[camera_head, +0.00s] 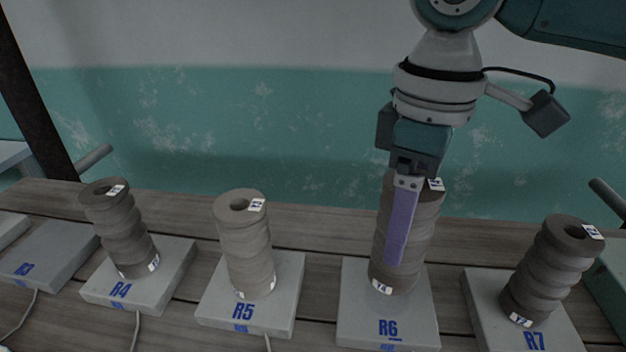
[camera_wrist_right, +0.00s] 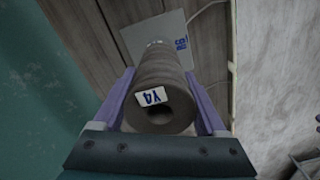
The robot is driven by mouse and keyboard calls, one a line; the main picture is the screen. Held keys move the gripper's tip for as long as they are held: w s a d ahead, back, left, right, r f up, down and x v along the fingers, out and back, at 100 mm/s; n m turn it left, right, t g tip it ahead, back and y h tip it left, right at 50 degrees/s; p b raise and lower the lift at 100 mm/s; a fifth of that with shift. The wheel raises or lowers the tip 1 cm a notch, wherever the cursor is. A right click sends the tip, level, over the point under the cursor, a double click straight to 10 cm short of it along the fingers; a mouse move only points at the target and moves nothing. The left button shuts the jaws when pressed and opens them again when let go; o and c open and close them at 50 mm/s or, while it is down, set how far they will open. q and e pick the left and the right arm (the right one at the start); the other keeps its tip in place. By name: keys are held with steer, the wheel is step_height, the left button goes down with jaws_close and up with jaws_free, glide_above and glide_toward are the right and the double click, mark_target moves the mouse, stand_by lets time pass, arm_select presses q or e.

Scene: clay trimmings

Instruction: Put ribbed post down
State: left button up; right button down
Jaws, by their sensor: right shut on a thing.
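The ribbed post (camera_head: 407,235) is a dark grey-brown, stacked-ring cylinder with a hollow top. It stands upright at the slab marked R6 (camera_head: 388,320); I cannot tell whether its base touches the slab. My right gripper (camera_head: 400,235) comes down from above and is shut on this post, with purple fingers along its sides. In the right wrist view the post (camera_wrist_right: 165,85) sits between both fingers, with a label reading Y4 on its top, and the slab (camera_wrist_right: 135,40) shows beyond it. My left gripper is not in view.
Similar ribbed posts stand on the slabs R4 (camera_head: 183,256), R5 (camera_head: 288,275) and R7 (camera_head: 480,300). The slab at far left (camera_head: 50,250) shows bare. Thin cables run from the slabs' front edges over the wooden table (camera_head: 320,255). A teal and white wall stands behind.

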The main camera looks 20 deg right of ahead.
steer(key=shift+f+b, duration=0.3)
steer(key=shift+f, duration=1.85)
jaws_free()
steer(key=shift+f, duration=0.15)
step_height(320, 180, up, 12)
steer(key=shift+r+p, duration=0.15)
steer(key=shift+p, duration=0.45)
